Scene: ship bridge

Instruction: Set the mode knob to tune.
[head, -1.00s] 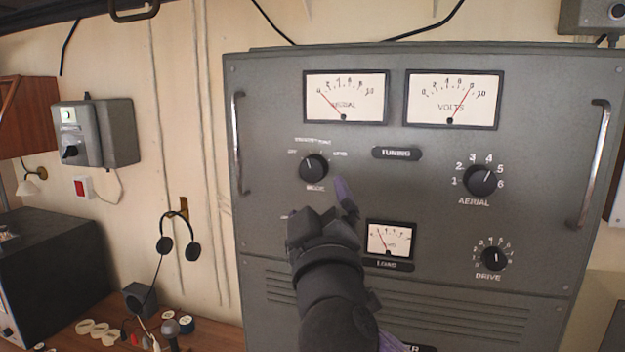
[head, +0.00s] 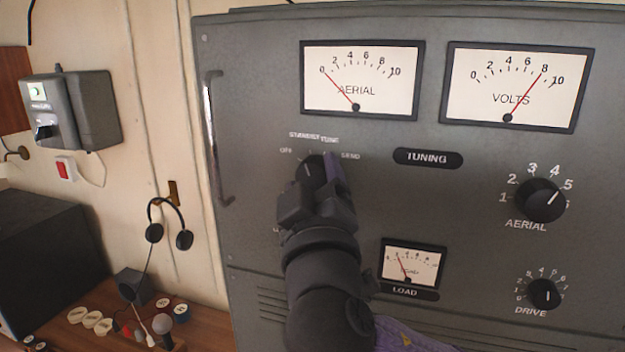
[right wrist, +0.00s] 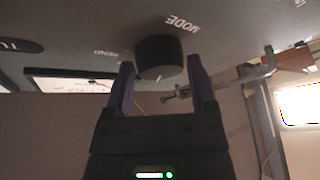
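The black mode knob (head: 311,169) is on the grey radio panel, with OFF, STANDBY, TUNE and SEND marked around it. Its white line points up and slightly left, toward STANDBY. My right gripper (head: 320,178) is right at the knob and hides its lower part and the MODE label. In the right wrist view the knob (right wrist: 158,56) sits between the tips of the two open purple fingers (right wrist: 160,65), with a small gap visible on each side. My left gripper is not in view.
The panel also carries the aerial knob (head: 541,200), drive knob (head: 544,294), and load meter (head: 412,264). A metal handle (head: 213,135) stands out at the panel's left. A headset (head: 168,222) hangs on the wall, above a wooden desk (head: 205,335) with small items.

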